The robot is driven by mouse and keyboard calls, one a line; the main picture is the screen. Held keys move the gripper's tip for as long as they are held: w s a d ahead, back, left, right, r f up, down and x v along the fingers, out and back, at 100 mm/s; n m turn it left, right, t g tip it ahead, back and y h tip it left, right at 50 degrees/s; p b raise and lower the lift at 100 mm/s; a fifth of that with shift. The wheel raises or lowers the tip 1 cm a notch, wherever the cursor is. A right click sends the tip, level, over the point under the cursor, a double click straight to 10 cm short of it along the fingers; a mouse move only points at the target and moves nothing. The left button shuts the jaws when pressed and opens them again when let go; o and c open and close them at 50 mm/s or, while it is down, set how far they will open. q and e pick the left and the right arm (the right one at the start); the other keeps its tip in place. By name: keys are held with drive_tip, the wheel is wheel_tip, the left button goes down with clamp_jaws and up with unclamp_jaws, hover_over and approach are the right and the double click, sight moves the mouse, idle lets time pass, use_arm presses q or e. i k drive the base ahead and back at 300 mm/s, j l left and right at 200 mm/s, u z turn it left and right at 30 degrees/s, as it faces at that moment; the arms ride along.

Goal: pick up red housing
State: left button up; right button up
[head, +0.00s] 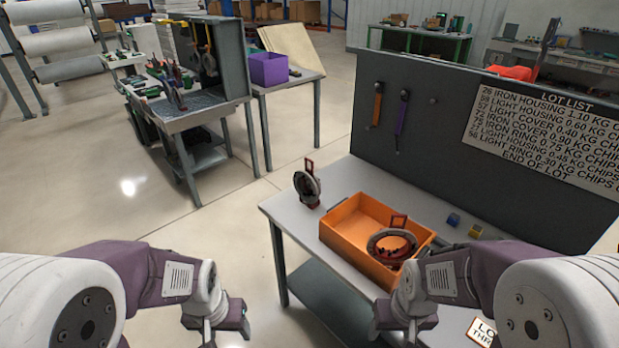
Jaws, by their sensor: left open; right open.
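A round part with a dark rim, red inside and a square red loop (392,246) sits in the orange bin (345,249) at its near right end. A second round part, dark grey with a red loop on top (308,186), stands upright on the table left of the bin. I cannot tell which one is the red housing. My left gripper (220,328) is open and empty above the floor, left of the table. My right gripper (406,322) is open, just in front of the bin at the table's near side, touching neither part.
The grey table (285,211) has a dark back panel (430,120) with a lot list (545,130) and hanging orange and purple tools. Small blue (453,219) and yellow (475,231) blocks lie right of the bin. A bench with a purple bin (269,70) stands behind left. Floor is clear at left.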

sight(307, 186)
drive_tip(key=i+j+z, duration=0.35)
drive_tip(key=j, duration=0.4)
drive_tip(key=i+j+z, duration=0.15)
drive_tip(key=i+j, duration=0.15)
drive_tip(key=j, duration=0.15)
drive_tip(key=i+j+z, duration=0.2)
drive_tip(key=j, duration=0.2)
drive_tip(key=i+j+z, duration=0.15)
drive_tip(key=j, duration=0.35)
drive_tip(key=j+z, duration=0.2)
drive_tip(key=j, duration=0.25)
drive_tip(key=i+j+z, duration=0.15)
drive_tip(key=j, duration=0.35)
